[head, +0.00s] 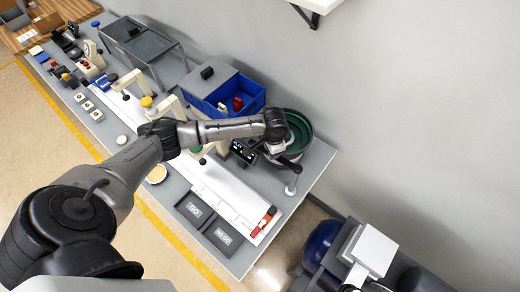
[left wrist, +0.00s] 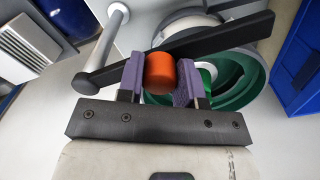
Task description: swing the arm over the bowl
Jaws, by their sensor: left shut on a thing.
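The bowl feeder's green bowl (head: 300,132) stands near the bench's right end; its green inside shows behind my gripper in the left wrist view (left wrist: 252,78). A dark swing arm (left wrist: 222,37) runs from a grey post (left wrist: 104,42) across part of the bowl in that view. The post also shows in the head view (head: 292,184). My left gripper (left wrist: 160,82) has its purple fingers shut on an orange knob (left wrist: 160,70) at the dark arm. In the head view my left gripper (head: 278,148) is at the bowl's near left edge, its fingers mostly hidden. My right gripper is out of view.
A blue bin (head: 238,92) stands left of the bowl. Dark GO and NO GO trays (head: 222,237) and a red-handled item (head: 264,221) lie at the bench front. A blue tank (head: 320,245) stands beyond the bench's right edge. A wall is behind.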

